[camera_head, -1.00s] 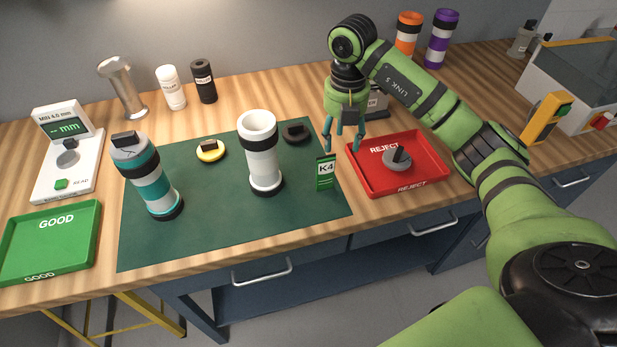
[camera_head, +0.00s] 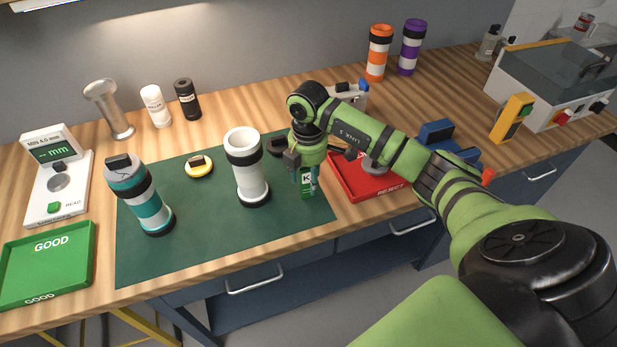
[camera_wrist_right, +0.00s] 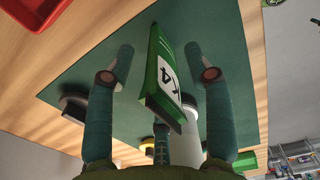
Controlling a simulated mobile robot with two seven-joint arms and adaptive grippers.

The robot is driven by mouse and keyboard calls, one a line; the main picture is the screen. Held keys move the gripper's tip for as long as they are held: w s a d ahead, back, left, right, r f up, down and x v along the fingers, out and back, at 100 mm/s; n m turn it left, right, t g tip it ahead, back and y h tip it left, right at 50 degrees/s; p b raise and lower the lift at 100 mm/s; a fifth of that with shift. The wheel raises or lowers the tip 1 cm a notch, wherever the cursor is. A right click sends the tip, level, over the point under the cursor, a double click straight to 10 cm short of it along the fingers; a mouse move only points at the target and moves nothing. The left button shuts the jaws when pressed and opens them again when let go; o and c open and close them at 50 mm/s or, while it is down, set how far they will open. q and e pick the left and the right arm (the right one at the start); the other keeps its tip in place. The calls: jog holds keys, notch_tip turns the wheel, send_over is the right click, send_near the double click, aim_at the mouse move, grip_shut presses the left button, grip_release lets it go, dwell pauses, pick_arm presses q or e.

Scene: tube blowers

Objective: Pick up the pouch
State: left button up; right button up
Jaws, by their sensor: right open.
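The pouch (camera_head: 307,188), a small green upright packet with a white K4 label, stands at the right part of the dark green mat (camera_head: 200,239). My right gripper (camera_head: 304,184) is directly above and around it, partly hiding it. In the right wrist view the pouch (camera_wrist_right: 166,80) lies between the open teal fingers of the right gripper (camera_wrist_right: 165,68), with visible gaps on both sides. The fingers do not appear to touch it. My left gripper is not in view.
A white tube (camera_head: 246,168) stands close left of the gripper. A teal-banded tube (camera_head: 143,197) stands farther left. The red REJECT tray (camera_head: 349,190) is just right, under my right arm. A green GOOD tray (camera_head: 48,264) lies at far left. The front of the mat is clear.

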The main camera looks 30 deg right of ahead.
jog(key=shift+f, duration=0.3)
grip_shut()
jog(key=shift+r, duration=0.1)
